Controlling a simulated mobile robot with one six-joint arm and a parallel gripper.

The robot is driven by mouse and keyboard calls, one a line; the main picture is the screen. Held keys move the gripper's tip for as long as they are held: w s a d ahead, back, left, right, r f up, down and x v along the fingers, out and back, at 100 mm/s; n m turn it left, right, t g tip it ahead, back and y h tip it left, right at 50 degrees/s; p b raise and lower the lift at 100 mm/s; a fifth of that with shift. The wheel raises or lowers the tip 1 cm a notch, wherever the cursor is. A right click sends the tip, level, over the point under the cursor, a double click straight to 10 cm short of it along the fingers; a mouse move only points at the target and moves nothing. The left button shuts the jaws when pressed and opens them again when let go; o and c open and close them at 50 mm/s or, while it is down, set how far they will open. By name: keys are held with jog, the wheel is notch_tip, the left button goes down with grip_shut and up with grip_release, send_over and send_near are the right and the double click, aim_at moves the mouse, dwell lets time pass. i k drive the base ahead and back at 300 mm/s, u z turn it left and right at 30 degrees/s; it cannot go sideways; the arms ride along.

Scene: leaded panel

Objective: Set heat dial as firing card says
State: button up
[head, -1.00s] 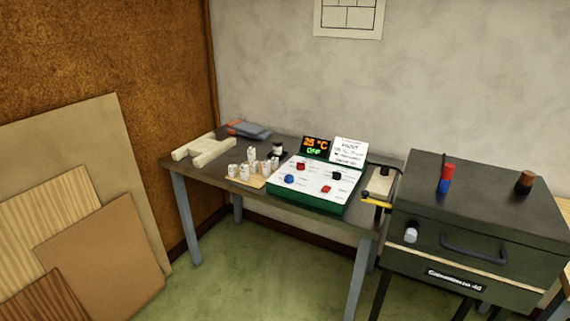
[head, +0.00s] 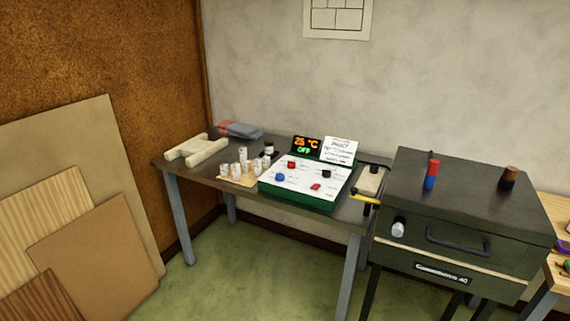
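A green control box with a white top (head: 308,183) stands on the dark table. Its top carries a red knob (head: 291,165), a black knob (head: 326,174), a blue knob (head: 280,177) and a red rectangular button (head: 315,187). I cannot tell which knob is the heat dial; the labels are too small to read. The display (head: 306,146) behind it shows about 25 °C in orange and OFF in green. A white card (head: 340,149) stands beside the display; its text is too small to read. My gripper is not in view.
A dark kiln (head: 470,205) with a front handle stands right of the table (head: 215,180). Small white containers (head: 240,168) sit left of the box. Boards (head: 90,240) lean at the left. Green floor in front is clear.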

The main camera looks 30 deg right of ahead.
aim_at(291, 165)
jog(key=u, duration=0.05)
jog(key=k, duration=0.65)
jog(key=z, duration=0.85)
jog(key=i, duration=0.5)
jog(key=u, duration=0.1)
